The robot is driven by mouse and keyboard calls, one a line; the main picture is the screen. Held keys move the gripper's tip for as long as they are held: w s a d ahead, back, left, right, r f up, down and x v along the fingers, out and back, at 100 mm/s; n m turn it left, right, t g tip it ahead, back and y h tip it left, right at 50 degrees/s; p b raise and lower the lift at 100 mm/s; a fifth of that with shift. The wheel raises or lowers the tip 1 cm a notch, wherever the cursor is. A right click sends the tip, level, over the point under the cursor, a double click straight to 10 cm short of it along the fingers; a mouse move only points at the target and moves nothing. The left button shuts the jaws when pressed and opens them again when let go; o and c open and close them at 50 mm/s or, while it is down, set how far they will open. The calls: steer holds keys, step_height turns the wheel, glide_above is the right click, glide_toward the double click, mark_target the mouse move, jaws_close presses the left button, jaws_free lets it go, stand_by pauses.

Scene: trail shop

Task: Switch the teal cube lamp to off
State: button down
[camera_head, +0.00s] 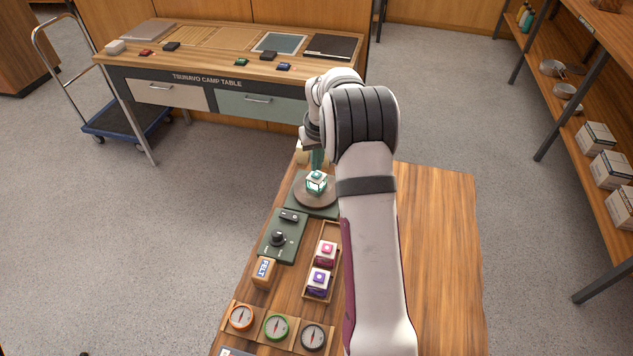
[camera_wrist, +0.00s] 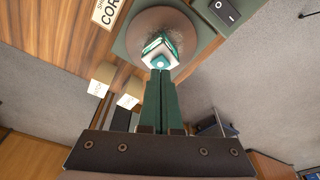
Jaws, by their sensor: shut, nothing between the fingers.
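The teal cube lamp (camera_head: 317,182) stands on a round disc (camera_head: 309,201) on a dark green base, and its sides look lit. In the wrist view the lamp (camera_wrist: 158,48) shows a round teal button on its top. My gripper (camera_head: 318,163) is shut and empty, pointing down at the lamp from just above its far side. In the wrist view the shut fingertips (camera_wrist: 160,74) appear close to the button; I cannot tell whether they touch it. A black rocker switch (camera_wrist: 225,12) marked with a line and a circle sits near the disc.
A green panel with a black knob (camera_head: 278,239) lies nearer on the wooden table. A wooden tray holds pink (camera_head: 326,251) and purple (camera_head: 319,281) cubes. Compasses (camera_head: 277,327) line the front. My arm covers the middle; the table's right side (camera_head: 437,240) is clear.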

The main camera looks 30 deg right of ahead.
mark_target(317, 175)
stand_by(0.3)
steer(key=shift+f, duration=1.3)
steer(key=shift+s+f, duration=0.1)
steer(key=shift+f, duration=0.05)
steer(key=shift+s+a+f, duration=0.1)
steer(key=shift+r, duration=3.75)
